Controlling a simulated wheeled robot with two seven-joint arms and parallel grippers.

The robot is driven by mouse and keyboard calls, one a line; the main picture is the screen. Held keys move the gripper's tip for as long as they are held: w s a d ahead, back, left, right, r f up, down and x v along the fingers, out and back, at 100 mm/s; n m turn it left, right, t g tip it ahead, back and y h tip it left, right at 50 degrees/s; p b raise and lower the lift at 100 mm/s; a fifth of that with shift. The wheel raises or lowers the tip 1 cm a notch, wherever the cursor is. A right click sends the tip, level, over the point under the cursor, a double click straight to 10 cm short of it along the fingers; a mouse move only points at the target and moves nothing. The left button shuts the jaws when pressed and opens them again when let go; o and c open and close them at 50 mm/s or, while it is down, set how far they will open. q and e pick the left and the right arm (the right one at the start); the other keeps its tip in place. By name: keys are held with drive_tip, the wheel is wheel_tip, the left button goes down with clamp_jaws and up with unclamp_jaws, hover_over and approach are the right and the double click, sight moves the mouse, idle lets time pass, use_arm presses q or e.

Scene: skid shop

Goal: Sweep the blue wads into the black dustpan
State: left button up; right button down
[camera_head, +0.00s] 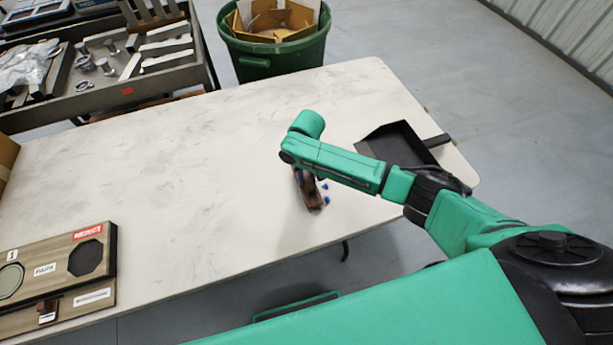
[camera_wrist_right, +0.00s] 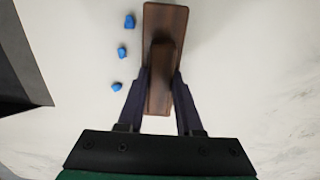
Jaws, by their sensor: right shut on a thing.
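A brown wooden sweeping block with a raised handle (camera_wrist_right: 165,20) is in my right gripper (camera_wrist_right: 160,82), whose two fingers close on the handle. In the head view the block (camera_head: 314,200) is at the tabletop, partly hidden under my right forearm. Small blue wads (camera_head: 326,199) lie just right of it. The right wrist view shows three, an upper one (camera_wrist_right: 129,21), a middle one (camera_wrist_right: 122,52) and a lower one (camera_wrist_right: 117,87), apart from the block. The black dustpan (camera_head: 410,146) lies near the table's right end, partly behind my arm; its edge shows in the wrist view (camera_wrist_right: 12,60). My left gripper is out of view.
The pale table (camera_head: 170,160) is clear across its middle. A wooden gauge board (camera_head: 60,262) with a "REJECT" label sits at the front left. A green bin (camera_head: 275,58) with cardboard stands behind the table, and a tray of metal parts (camera_head: 130,75) is at the back left.

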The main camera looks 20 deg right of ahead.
drive_tip(key=shift+d+r+p, duration=0.1)
drive_tip(key=shift+d+p, duration=0.45)
drive_tip(key=shift+d, duration=0.65)
drive_tip(key=shift+w+d+p, duration=0.2)
drive_tip(key=shift+d+p, duration=0.5)
drive_tip(key=shift+d, duration=1.5)
drive_tip(key=shift+w+d+p, duration=0.15)
drive_tip(key=shift+d+p, duration=0.2)
drive_tip(key=shift+d, duration=1.95)
drive_tip(key=shift+w+d, duration=0.1)
drive_tip(key=shift+d, duration=1.05)
drive_tip(key=shift+w+d+b, duration=0.15)
drive_tip(key=shift+d+b, duration=0.1)
drive_tip(key=shift+d, duration=1.8)
drive_tip(key=shift+w+d+b, duration=0.15)
drive_tip(key=shift+d+b, duration=0.05)
drive_tip(key=shift+d, duration=1.8)
drive_tip(key=shift+w+d+r+b, duration=0.1)
drive_tip(key=shift+d+b, duration=0.4)
drive_tip(key=shift+d, duration=0.95)
drive_tip(key=shift+d+r+b, duration=0.1)
drive_tip(key=shift+d+b, duration=0.5)
drive_tip(key=shift+d, duration=0.6)
